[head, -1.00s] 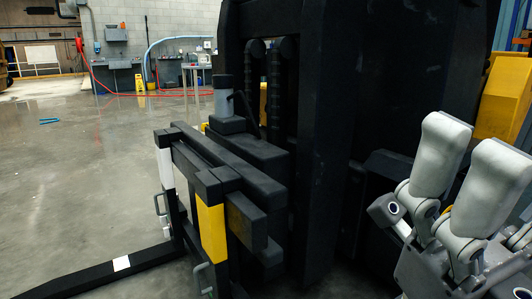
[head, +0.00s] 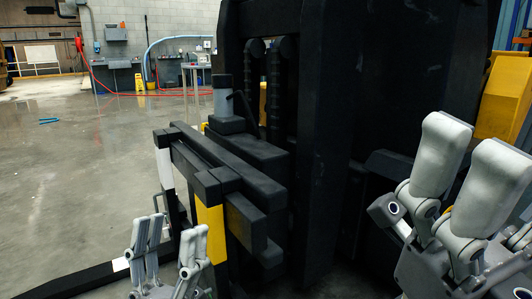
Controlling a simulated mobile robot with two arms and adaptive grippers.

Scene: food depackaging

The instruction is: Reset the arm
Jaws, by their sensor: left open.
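My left gripper (head: 167,245) shows at the lower left of the head view, pale grey, with its fingers pointing up and spread apart. It is open, and nothing shows between its fingers. It is seen in front of the lower part of a black and yellow fork carriage (head: 231,192). My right gripper (head: 470,140) is large and near at the right edge, fingers pointing up with a gap between them. It looks empty. Part of its body is cut off by the picture edge.
A tall black forklift mast (head: 326,130) fills the middle and right. A black fork (head: 80,281) stretches low to the left. Yellow machine parts (head: 503,98) stand behind my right gripper. Grey concrete floor (head: 75,180) lies open at the left. A blue item (head: 49,121) lies there.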

